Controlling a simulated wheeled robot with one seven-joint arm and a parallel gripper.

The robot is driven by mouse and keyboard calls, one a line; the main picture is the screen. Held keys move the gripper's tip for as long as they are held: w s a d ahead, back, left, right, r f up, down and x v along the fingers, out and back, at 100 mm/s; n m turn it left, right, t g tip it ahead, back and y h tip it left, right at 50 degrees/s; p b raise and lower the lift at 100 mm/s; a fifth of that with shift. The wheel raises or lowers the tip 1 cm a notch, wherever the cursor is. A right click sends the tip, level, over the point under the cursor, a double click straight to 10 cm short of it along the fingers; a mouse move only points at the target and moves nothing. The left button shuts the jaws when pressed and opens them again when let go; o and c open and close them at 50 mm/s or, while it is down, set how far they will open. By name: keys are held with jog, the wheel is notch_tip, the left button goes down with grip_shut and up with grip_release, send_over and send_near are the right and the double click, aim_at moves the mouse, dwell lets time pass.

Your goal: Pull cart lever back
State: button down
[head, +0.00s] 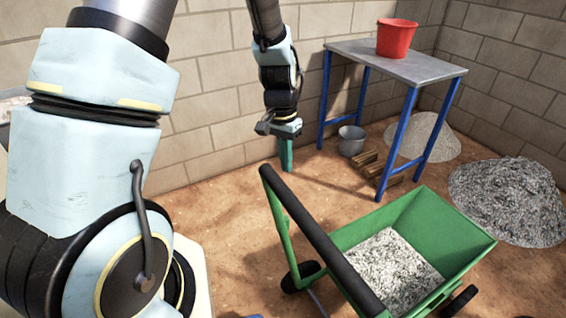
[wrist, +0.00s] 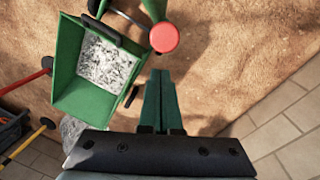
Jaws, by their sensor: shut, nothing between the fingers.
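The green cart (head: 455,225) stands right of centre in the head view, holding grey gravel. Its black bar handle (head: 318,235) slants across the near side on green tubes. The wrist view shows the cart (wrist: 70,85) at upper left. A round red piece (wrist: 164,38) with a dark rim lies beside green tubes there; I cannot tell whether it is the lever. My gripper (head: 286,168) hangs pointing down, beyond the far left end of the bar, apart from it. Its green fingers (wrist: 160,85) are together and empty, just below the red piece in the wrist view.
A blue-legged table (head: 430,68) with a red bucket (head: 396,38) stands by the block wall. Bare dirt surrounds the cart's left side.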

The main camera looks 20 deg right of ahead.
jog(key=shift+s+a+f, duration=0.2)
jog(key=shift+s+a, duration=0.25)
jog(key=shift+a, duration=0.1)
jog(key=shift+a, duration=0.1)
